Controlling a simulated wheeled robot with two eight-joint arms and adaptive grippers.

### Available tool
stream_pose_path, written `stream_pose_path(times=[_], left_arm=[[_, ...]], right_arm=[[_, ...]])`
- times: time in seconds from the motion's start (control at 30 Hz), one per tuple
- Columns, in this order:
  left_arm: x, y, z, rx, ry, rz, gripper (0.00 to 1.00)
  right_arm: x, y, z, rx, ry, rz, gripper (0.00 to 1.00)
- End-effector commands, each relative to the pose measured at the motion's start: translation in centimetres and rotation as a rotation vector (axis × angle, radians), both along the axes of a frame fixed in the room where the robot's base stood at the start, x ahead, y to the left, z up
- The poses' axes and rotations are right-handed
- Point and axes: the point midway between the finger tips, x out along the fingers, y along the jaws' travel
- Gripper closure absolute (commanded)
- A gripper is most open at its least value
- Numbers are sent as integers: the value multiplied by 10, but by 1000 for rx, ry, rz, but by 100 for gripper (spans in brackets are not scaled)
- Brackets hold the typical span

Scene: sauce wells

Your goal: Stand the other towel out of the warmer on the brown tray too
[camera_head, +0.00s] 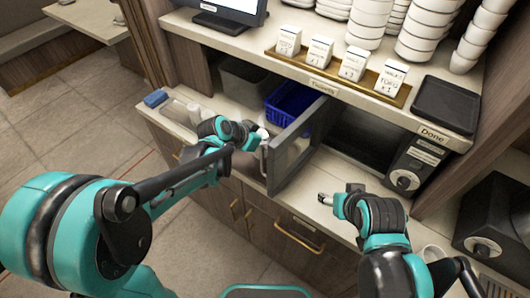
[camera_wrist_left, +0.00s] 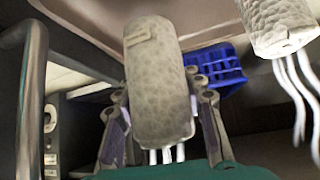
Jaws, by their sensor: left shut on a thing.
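My left gripper (camera_head: 258,134) is by the open door of the warmer (camera_head: 403,168) in the head view. In the left wrist view its fingers (camera_wrist_left: 162,110) are shut on a rolled pale grey towel (camera_wrist_left: 157,75). A second pale towel (camera_wrist_left: 280,25) stands at the upper right of that view, apart from the held one, with white steam-like streaks. A brownish surface that looks like the brown tray (camera_wrist_left: 218,14) lies at the towels' far ends. I cannot tell whether the held towel touches it. My right gripper (camera_head: 324,198) is over the counter; its jaws are unclear.
The warmer's open door (camera_head: 293,150) juts toward me, right of my left gripper. A blue basket (camera_head: 290,103) is behind it. A blue block (camera_head: 156,98) is at the counter's left. A shelf above holds stacked bowls (camera_head: 420,35) and a black tray (camera_head: 447,105).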

Motion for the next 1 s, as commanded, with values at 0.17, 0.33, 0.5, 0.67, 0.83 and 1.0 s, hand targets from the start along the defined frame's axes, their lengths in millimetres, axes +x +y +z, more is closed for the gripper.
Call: stream_pose_path(times=[0.17, 0.33, 0.5, 0.67, 0.83, 1.0], left_arm=[[0, 0, -20, 0, 0, 1, 96], [0, 0, -42, 0, 0, 1, 96], [1, 0, -56, 0, 0, 1, 96], [0, 0, -54, 0, 0, 1, 96], [0, 1, -58, 0, 0, 1, 64], [0, 0, -57, 0, 0, 1, 40]], right_arm=[[0, 0, -9, 0, 0, 0, 39], [0, 0, -19, 0, 0, 0, 39], [0, 0, -24, 0, 0, 0, 39], [0, 0, -23, 0, 0, 0, 39], [0, 0, -27, 0, 0, 0, 39], [0, 0, -25, 0, 0, 0, 39]])
